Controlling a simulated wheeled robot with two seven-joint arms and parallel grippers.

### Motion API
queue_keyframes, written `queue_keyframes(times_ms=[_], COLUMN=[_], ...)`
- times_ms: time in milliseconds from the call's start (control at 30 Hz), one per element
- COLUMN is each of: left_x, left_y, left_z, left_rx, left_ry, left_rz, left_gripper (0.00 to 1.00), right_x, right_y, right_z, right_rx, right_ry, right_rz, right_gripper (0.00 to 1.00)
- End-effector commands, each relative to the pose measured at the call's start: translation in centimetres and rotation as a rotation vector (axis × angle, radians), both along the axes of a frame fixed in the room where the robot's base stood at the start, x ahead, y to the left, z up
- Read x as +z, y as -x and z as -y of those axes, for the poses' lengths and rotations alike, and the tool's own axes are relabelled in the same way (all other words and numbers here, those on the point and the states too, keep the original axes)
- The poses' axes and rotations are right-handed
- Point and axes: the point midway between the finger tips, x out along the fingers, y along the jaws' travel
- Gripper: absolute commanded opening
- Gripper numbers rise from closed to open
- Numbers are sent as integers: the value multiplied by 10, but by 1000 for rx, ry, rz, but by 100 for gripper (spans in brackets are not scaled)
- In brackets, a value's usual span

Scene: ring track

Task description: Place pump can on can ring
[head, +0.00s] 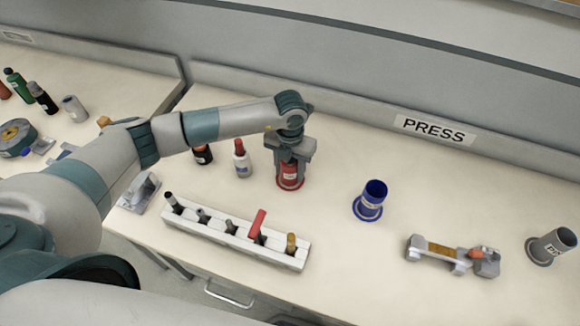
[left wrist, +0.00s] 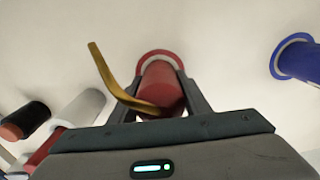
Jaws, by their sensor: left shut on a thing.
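The pump can is a red can (head: 290,174) with a pale label; in the left wrist view the red can (left wrist: 161,86) has a bent brass spout (left wrist: 104,70). My left gripper (head: 291,160) is shut on it from above. The can ring is a red ring (head: 290,186) on the table around the can's foot; it also shows in the left wrist view (left wrist: 159,54). The can stands upright at the ring; whether its base touches the table is hidden. My right gripper is not in view.
A blue cup in a blue ring (head: 370,200) stands to the right. A white tool rack (head: 235,237) lies in front. Bottles (head: 242,160) stand just left of the gripper. A grey fixture (head: 452,255) and grey cup (head: 551,246) are at the right.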

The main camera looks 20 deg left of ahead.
Motion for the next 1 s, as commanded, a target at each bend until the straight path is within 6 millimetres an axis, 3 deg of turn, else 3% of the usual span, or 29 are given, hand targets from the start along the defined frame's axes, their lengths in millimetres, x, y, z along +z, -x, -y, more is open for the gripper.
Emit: queue_keyframes(times_ms=[267, 300, 367, 867, 1000], left_x=[-4, -3, -3, 3, 16], left_y=[0, 0, 0, -1, -2], left_z=[0, 0, 0, 0, 1], left_rx=[0, 0, 0, 0, -1], left_ry=[1, 0, 0, 1, 2], left_rz=[1, 1, 1, 2, 4], left_gripper=[17, 48, 62, 62, 62], right_x=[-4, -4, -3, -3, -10], right_y=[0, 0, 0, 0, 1], right_z=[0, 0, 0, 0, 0], right_rx=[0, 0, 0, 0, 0], right_ry=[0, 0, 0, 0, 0], right_rz=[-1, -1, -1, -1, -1], right_gripper=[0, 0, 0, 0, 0])
